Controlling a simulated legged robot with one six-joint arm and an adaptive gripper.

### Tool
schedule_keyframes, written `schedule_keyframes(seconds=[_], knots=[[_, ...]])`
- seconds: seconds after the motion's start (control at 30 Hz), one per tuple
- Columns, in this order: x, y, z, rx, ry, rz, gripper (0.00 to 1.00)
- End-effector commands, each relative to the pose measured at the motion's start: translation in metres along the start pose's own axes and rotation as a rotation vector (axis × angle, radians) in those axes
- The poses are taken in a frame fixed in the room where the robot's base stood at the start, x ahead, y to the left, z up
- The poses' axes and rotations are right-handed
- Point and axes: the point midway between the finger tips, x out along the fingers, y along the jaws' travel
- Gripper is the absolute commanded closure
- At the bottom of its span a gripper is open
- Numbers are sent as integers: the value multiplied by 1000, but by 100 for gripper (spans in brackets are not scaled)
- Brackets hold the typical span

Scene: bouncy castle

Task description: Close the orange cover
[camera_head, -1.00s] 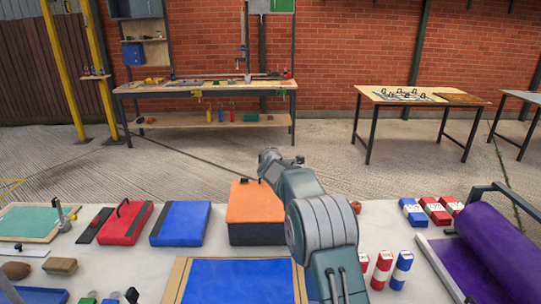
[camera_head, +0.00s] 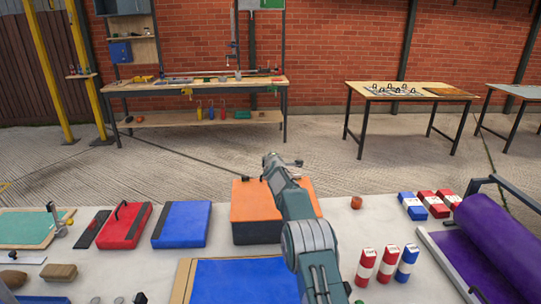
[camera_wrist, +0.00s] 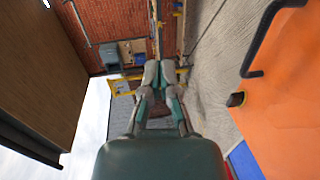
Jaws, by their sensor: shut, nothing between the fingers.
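The orange cover (camera_head: 250,200) tops a dark box (camera_head: 256,233) on the pale table. My arm passes in front of its right part, so I cannot tell whether the cover is fully down. In the wrist view the cover (camera_wrist: 285,115) fills the right side, with a dark handle (camera_wrist: 262,40) and a small dark knob (camera_wrist: 236,99) near its edge. My gripper (camera_head: 270,162) is above the box's far edge. In the wrist view my gripper (camera_wrist: 158,70) is shut and empty, to the left of the cover, with a visible gap between them.
A blue case (camera_head: 181,225) and a red case (camera_head: 125,225) lie left of the box. Red and blue cartons (camera_head: 387,264) and a purple roll (camera_head: 495,245) are at right. A blue panel (camera_head: 235,282) lies in front. Open floor lies behind the table.

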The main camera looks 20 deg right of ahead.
Motion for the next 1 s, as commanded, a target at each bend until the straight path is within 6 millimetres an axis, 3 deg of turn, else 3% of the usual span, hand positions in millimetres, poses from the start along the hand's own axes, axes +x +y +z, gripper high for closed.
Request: schedule_keyframes(seconds=[0.47,1.0], knots=[[-3,1,0,-1,-4,-1,100],[-47,0,-1,0,-1,-1,100]])
